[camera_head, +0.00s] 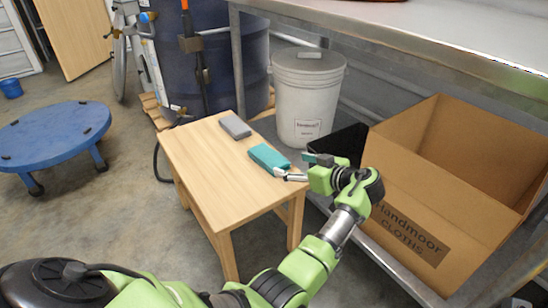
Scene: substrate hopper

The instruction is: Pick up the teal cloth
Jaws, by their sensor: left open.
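The teal cloth (266,156) is a folded, flat block lying near the right edge of a small wooden table (205,160). My left gripper (291,166) is at the cloth's right end, reaching in from the right over the table's edge. Its fingers are open, and one fingertip is at or very near the cloth's near right corner. I cannot tell whether they touch. Nothing is seen held in the gripper. My right gripper is not in view.
A folded grey cloth (235,126) lies behind the teal one. A lidded white bucket (306,95) stands behind the table. A cardboard box (409,209) and a dark bin (346,142) are at right, under a metal bench (420,30). A blue round stool (50,135) stands left.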

